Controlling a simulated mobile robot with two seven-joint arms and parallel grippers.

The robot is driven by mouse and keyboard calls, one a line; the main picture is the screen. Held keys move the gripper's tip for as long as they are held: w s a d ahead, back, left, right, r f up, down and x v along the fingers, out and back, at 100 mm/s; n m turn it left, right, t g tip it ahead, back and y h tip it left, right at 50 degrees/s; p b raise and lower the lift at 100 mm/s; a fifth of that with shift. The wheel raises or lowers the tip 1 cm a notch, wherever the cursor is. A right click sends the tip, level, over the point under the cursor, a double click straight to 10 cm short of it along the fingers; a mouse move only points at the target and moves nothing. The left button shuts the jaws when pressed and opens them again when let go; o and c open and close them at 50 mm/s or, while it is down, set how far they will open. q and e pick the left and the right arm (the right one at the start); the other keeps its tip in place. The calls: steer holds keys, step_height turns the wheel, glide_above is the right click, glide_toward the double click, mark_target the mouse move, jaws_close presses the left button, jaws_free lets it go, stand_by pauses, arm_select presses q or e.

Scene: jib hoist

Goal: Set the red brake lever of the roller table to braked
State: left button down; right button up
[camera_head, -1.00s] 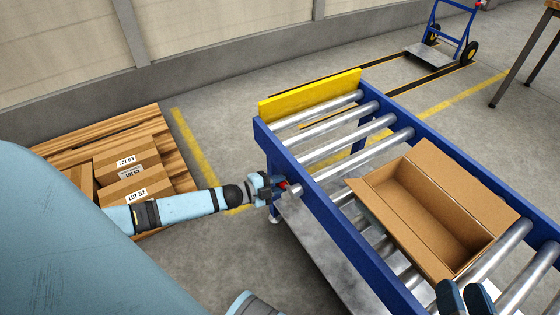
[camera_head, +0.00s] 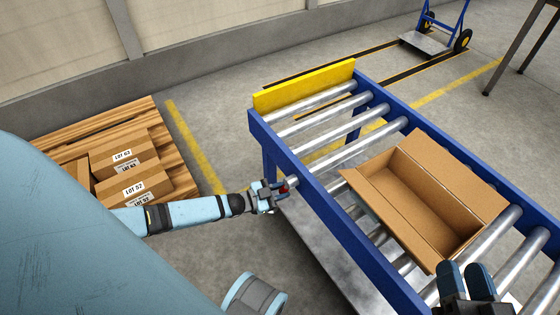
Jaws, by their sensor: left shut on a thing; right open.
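The roller table (camera_head: 316,190) has a blue frame, metal rollers and a yellow end plate (camera_head: 305,87). The red brake lever (camera_head: 284,190) is on the near-left side of the blue frame, mostly hidden by my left gripper. My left gripper (camera_head: 279,191) is shut on the lever, beside the frame rail. My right gripper (camera_head: 467,283) is open and empty at the lower right, over the rollers near the box. The exact position of the lever is hard to see.
An open, empty cardboard box (camera_head: 395,205) lies on the rollers. A wooden pallet (camera_head: 108,132) with several cartons (camera_head: 136,187) stands at the left. A blue hand truck (camera_head: 425,43) stands at the back right. The floor between pallet and table is clear.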

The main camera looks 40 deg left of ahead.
arm_select(q)
steer(key=shift+s+d, duration=0.1)
steer(key=shift+d, duration=0.05)
stand_by(0.3)
steer(key=c, duration=0.9)
jaws_free()
steer(key=p+v, duration=0.4)
steer(key=v, duration=0.9)
steer(key=shift+s+a, duration=0.25)
steer(key=shift+s, duration=0.05)
arm_select(e)
steer(key=r, duration=0.2)
steer(key=r+t, duration=0.2)
steer(key=r, duration=0.1)
steer(key=shift+s+d+r+m, duration=0.15)
steer(key=shift+d+r+m, duration=0.1)
steer(key=shift+r+m, duration=0.1)
arm_select(q)
steer(key=shift+f, duration=0.1)
